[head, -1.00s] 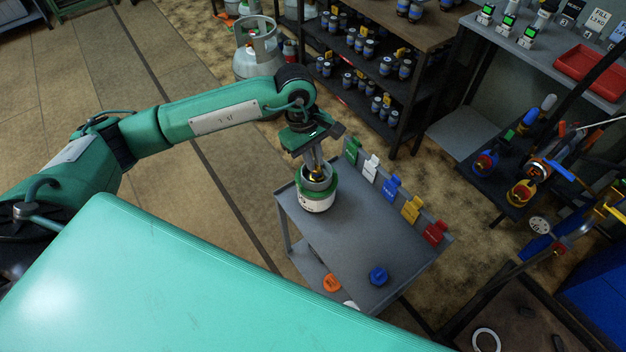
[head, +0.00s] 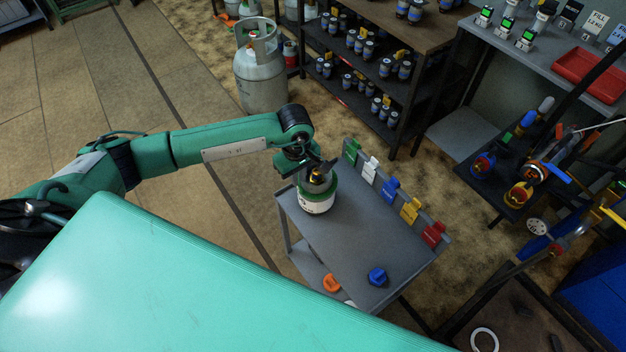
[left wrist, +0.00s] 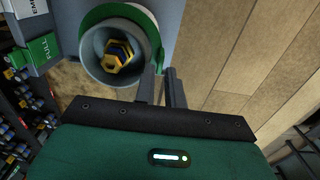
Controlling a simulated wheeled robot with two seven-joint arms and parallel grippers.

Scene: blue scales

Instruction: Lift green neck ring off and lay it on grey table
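A green neck ring (head: 330,197) sits around the top of a small white cylinder (head: 317,208). The cylinder stands on the far left part of the grey table (head: 345,240). A grey cup with a brass valve (head: 317,176) rises inside the ring. In the left wrist view, the ring (left wrist: 100,14) encircles the grey cup (left wrist: 93,62). My left gripper (head: 312,172) is at the cylinder's top. Its fingers (left wrist: 159,72) stand close together at the ring's edge, with a narrow gap. Whether they clamp the ring is unclear. My right gripper is out of view.
Green, white, blue, yellow and red tags (head: 391,188) line the table's back edge. A blue cap (head: 377,276) lies near its front right. The middle of the tabletop is bare. A large grey gas cylinder (head: 262,80) and a dark shelf (head: 385,130) stand behind.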

